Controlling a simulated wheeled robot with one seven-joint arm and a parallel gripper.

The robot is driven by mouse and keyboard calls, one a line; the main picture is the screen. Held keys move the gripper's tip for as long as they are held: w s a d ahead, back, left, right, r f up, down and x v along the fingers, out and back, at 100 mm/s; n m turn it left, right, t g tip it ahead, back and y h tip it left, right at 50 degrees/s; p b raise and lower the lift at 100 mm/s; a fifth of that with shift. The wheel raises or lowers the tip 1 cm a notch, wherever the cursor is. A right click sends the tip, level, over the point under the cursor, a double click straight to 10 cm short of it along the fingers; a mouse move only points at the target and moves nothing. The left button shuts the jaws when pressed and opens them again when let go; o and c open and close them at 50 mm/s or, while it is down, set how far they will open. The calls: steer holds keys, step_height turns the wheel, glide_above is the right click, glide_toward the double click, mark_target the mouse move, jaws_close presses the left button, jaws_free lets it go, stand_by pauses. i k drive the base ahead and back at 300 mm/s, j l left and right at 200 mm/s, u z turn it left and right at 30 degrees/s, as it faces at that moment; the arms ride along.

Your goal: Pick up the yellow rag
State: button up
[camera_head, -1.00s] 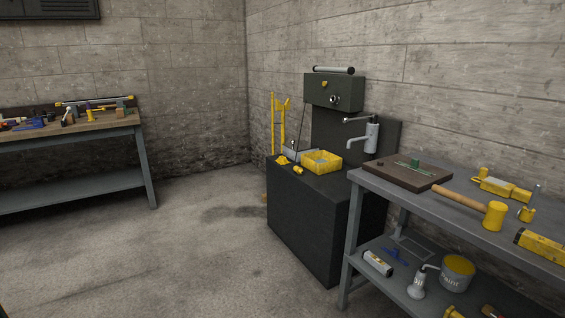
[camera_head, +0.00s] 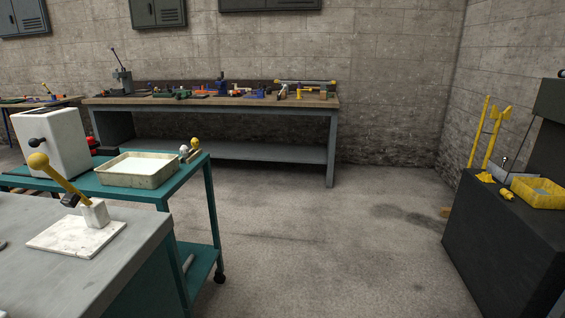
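I cannot make out a yellow rag for certain. Small yellow items lie on the dark cabinet (camera_head: 490,240) at the right: a low yellow piece (camera_head: 485,177) and another small yellow piece (camera_head: 506,194). They are too small to tell what they are. A yellow basin (camera_head: 542,204) sits beside them, cut by the right edge. My gripper is not in view.
A teal cart (camera_head: 187,187) with a metal tray (camera_head: 118,181) stands at the left, behind a grey table (camera_head: 110,265) bearing a yellow-knobbed lever (camera_head: 60,178). A long workbench (camera_head: 265,103) with several tools lines the back wall. The middle floor is open.

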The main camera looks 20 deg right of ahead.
mark_target(485, 177)
steer(key=i+l+z, duration=0.1)
steer(key=i+z, duration=0.3)
steer(key=i, duration=0.5)
steer(key=i+j+z, duration=0.2)
steer(key=i+z, duration=0.2)
steer(key=i, duration=0.5)
steer(key=i+z, duration=0.1)
steer(key=i, duration=0.55)
steer(key=i+z, duration=0.15)
steer(key=i, duration=0.45)
steer(key=i+j+z, duration=0.1)
steer(key=i, duration=0.5)
steer(key=i+l+z, duration=0.1)
steer(key=i+z, duration=0.4)
steer(key=i+j+z, duration=0.1)
steer(key=i+z, duration=0.25)
steer(key=z, duration=0.15)
steer(key=i+j+z, duration=0.25)
steer(key=i+z, duration=0.2)
